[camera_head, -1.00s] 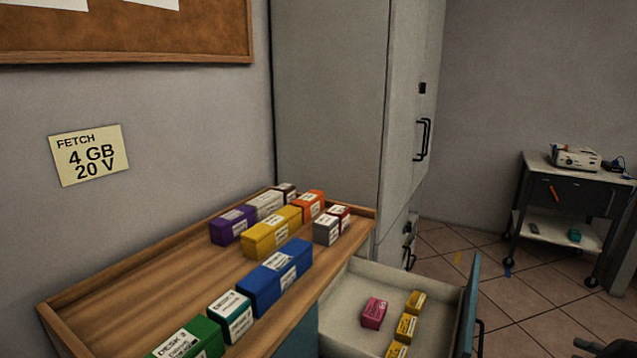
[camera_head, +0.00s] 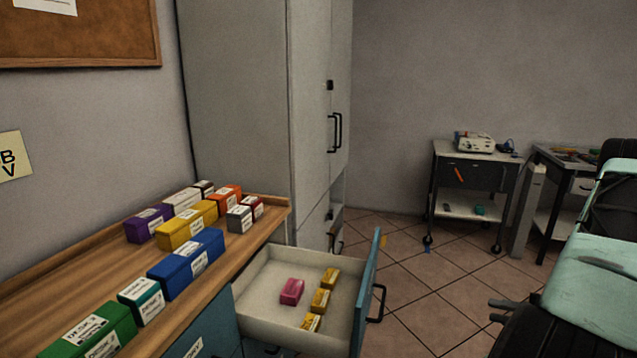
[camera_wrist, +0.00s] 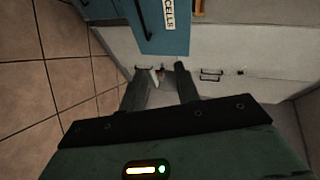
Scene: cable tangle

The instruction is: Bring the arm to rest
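My arm (camera_head: 597,290), teal with black joints, fills the lower right of the head view, to the right of the open drawer and clear of it. In the wrist view my gripper (camera_wrist: 161,68) has its two dark fingers spread apart, with nothing clearly held between them. Small things behind the fingertips are too dim to name. A lit yellow and green indicator shows on the gripper's body.
An open drawer (camera_head: 258,313) juts out below the wooden top (camera_head: 62,282), holding a pink box (camera_head: 292,291) and yellow boxes (camera_head: 321,301). Its blue front (camera_wrist: 160,28) also shows in the wrist view. A tall cabinet (camera_head: 245,110) stands behind; a cart (camera_head: 448,150) stands farther back. Tiled floor between is clear.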

